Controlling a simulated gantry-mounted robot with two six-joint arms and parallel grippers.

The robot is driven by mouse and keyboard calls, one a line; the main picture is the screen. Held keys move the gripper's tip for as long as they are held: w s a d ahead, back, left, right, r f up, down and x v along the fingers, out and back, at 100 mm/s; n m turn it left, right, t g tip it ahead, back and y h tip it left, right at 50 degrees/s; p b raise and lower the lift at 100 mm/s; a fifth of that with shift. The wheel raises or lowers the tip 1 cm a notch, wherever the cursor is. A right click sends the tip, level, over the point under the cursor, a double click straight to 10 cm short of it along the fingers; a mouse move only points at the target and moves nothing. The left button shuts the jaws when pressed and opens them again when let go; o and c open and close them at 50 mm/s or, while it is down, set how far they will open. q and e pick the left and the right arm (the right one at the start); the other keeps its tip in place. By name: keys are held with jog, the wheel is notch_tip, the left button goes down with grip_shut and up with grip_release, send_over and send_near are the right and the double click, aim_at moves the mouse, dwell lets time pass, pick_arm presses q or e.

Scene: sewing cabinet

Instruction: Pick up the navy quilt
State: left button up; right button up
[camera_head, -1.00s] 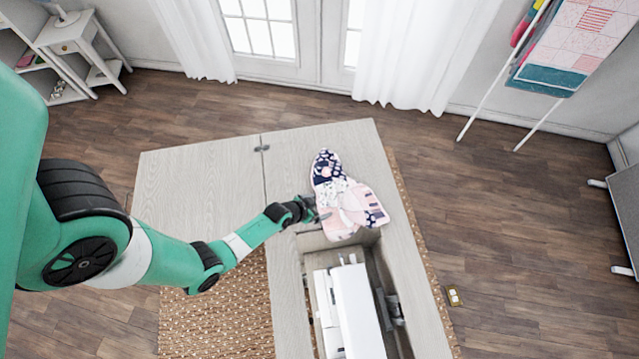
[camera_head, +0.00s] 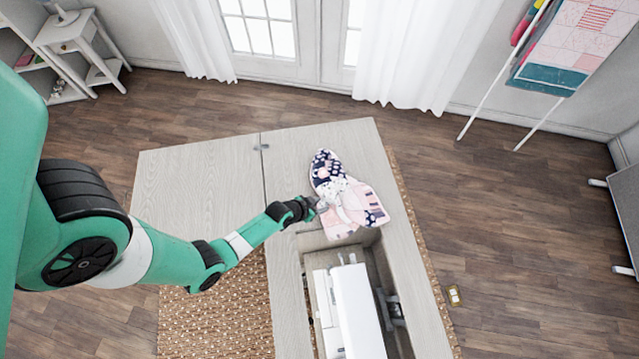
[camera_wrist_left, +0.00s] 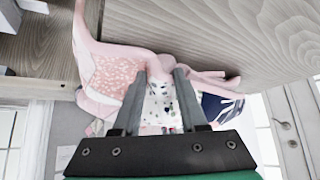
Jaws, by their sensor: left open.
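The navy quilt (camera_head: 328,168) lies crumpled on the pale wooden cabinet top, just beyond the cabinet's opening. It has navy, pink and white patterned patches. My left gripper (camera_head: 322,206) is at the quilt's left side. In the left wrist view the two fingers of my left gripper (camera_wrist_left: 162,90) are open, with a white speckled part of the quilt (camera_wrist_left: 158,104) between them. Pink folds lie left of and beyond the fingers, and a navy patch shows at right. I cannot tell whether the fingers touch the cloth. My right gripper is not in view.
The cabinet top (camera_head: 200,175) is bare to the left. A white sewing machine (camera_head: 357,310) sits in the cabinet's opening near the quilt. A rack with hanging quilts (camera_head: 575,45) stands at the back right. A woven rug (camera_head: 215,315) lies under the cabinet.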

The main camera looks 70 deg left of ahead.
pick_arm(q)
grip_shut()
jog(key=shift+r, duration=0.1)
notch_tip(320, 180, up, 12)
jog(key=p, duration=1.1)
